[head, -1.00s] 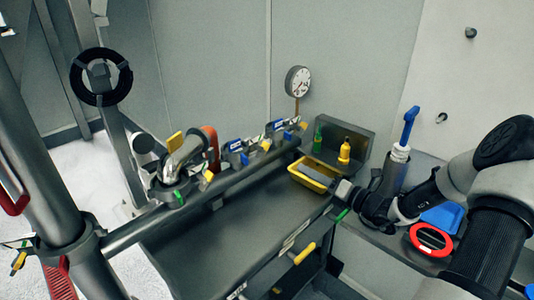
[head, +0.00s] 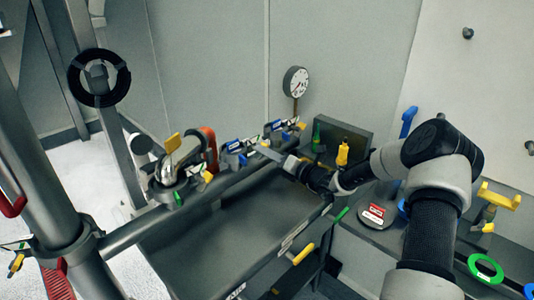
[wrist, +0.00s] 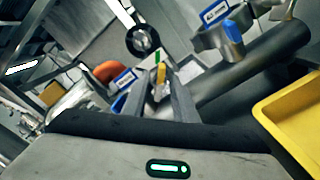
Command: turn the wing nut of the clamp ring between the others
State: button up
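Several clamp rings sit along a horizontal grey pipe. The middle clamp ring (head: 234,150) has a blue label and small coloured wing handles; it also shows left of the fingers in the wrist view (wrist: 125,79). My gripper (head: 266,151) is beside the pipe, close to the right side of this clamp. In the wrist view its two fingers (wrist: 166,95) are apart, with a yellow wing piece (wrist: 161,73) seen between their tips. I cannot tell whether they touch it. Another clamp ring (head: 284,130), with a blue wing nut (wrist: 233,32), is to the right. The left clamp ring (head: 166,192) is by the metal elbow.
A yellow tray (wrist: 290,115) is close on the right in the wrist view. A dark panel (head: 215,240) lies below the pipe. A green ring (head: 485,268) lies at right.

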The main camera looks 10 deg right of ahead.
grip_shut()
dwell(0.4)
jog(key=shift+s+a+f+n+b, duration=0.1)
jog(key=shift+n+b, duration=2.8)
jog(key=shift+s+a+n+b, duration=0.1)
jog(key=shift+a+n+b, duration=0.05)
jog(key=shift+n+b, duration=2.8)
jog(key=shift+a+f+n+b, duration=0.1)
jog(key=shift+n+b, duration=2.75)
jog(key=shift+b, duration=0.05)
jog(key=shift+r, duration=0.15)
